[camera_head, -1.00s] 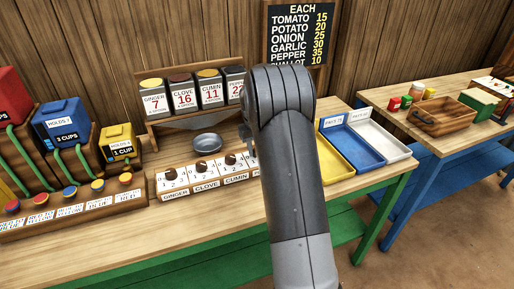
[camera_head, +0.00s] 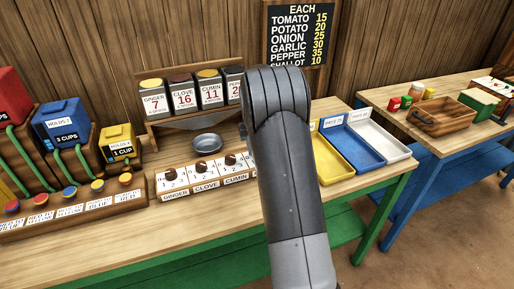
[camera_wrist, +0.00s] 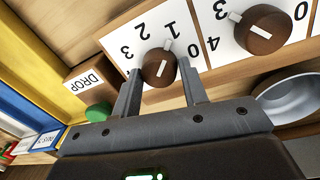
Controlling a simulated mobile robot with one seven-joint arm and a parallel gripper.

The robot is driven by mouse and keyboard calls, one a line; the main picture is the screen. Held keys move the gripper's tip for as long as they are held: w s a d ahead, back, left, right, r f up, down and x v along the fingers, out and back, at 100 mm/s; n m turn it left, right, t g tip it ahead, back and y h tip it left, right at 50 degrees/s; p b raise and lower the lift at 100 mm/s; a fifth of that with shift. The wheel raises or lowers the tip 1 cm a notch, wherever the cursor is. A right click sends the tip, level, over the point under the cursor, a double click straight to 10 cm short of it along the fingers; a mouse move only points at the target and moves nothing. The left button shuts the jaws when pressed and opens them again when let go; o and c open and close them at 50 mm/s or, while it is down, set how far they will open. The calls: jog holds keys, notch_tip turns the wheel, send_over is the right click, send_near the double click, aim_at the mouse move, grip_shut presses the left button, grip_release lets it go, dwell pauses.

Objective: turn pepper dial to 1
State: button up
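In the wrist view a brown round dial (camera_wrist: 159,68) with a white pointer sits on a white number card, seen upside down. The pointer aims roughly at the 1; the 2 and 3 show to its left. Its name label is not in view, but its place at the row's end beside the DROP block fits the pepper dial. My gripper (camera_wrist: 160,72) is open, with one fingertip on each side of this dial. Slim gaps seem to show, though I cannot tell whether either finger touches it. In the head view my arm hides this dial and my gripper.
A neighbouring dial (camera_wrist: 263,29) is close on the right in the wrist view, with a metal bowl (camera_wrist: 290,98) below it. A DROP block (camera_wrist: 88,80) and green button (camera_wrist: 99,112) are left of my fingers. Spice canisters (camera_head: 184,92) stand behind the dial row.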

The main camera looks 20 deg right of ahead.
jog(key=o, duration=0.4)
jog(key=shift+c, duration=0.2)
notch_tip(320, 180, up, 11)
jog(key=shift+a, duration=0.4)
jog(key=shift+w+f, duration=0.1)
